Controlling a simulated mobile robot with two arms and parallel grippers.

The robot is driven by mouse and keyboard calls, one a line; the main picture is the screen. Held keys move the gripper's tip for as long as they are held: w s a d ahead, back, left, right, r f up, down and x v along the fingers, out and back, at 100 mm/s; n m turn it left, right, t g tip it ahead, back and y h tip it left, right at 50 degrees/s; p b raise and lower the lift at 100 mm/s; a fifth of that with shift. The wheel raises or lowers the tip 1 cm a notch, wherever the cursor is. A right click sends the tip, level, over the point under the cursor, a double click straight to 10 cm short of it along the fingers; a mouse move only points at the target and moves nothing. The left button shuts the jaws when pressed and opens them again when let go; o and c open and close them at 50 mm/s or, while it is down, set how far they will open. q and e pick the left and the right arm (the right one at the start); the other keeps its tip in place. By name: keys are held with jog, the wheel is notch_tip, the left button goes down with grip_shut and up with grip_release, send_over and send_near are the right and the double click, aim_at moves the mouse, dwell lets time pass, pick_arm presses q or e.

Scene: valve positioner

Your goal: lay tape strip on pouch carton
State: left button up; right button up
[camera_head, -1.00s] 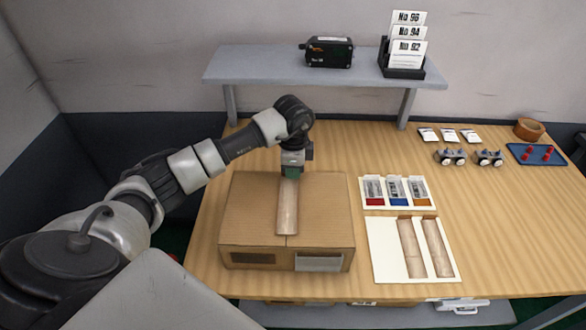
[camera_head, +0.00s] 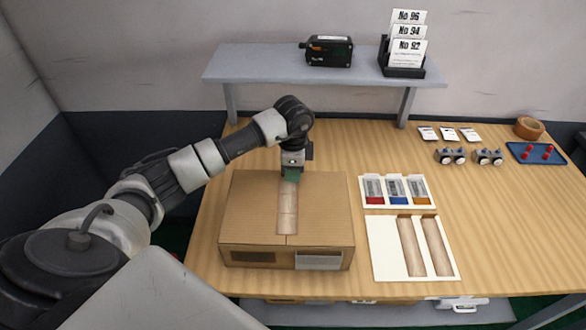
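The pouch carton (camera_head: 249,212) is a closed brown box on the table, left of the table's middle. A pale brown tape strip (camera_head: 287,212) lies along the middle of its top and ends near the front edge. My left gripper (camera_head: 291,175) points down at the far end of the strip, at the carton's back edge. Its green fingertips meet or hide that end. I cannot tell whether they are shut on it. Two more tape strips (camera_head: 411,248) lie on a white sheet (camera_head: 384,258) right of the carton. My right gripper is not in view.
A white card with several pouches (camera_head: 397,190) lies right of the carton. A grey shelf (camera_head: 270,67) at the back bears a black device (camera_head: 329,52) and a card holder (camera_head: 402,66). Small fittings, a blue tray (camera_head: 522,154) and a tape roll (camera_head: 528,127) are at the far right.

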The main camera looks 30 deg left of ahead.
pick_arm(q)
jog(key=shift+o, duration=0.2)
jog(key=shift+r, duration=0.15)
notch_tip(320, 180, up, 10)
jog(key=b, duration=0.2)
jog(key=shift+r, duration=0.25)
jog(key=shift+f, duration=0.1)
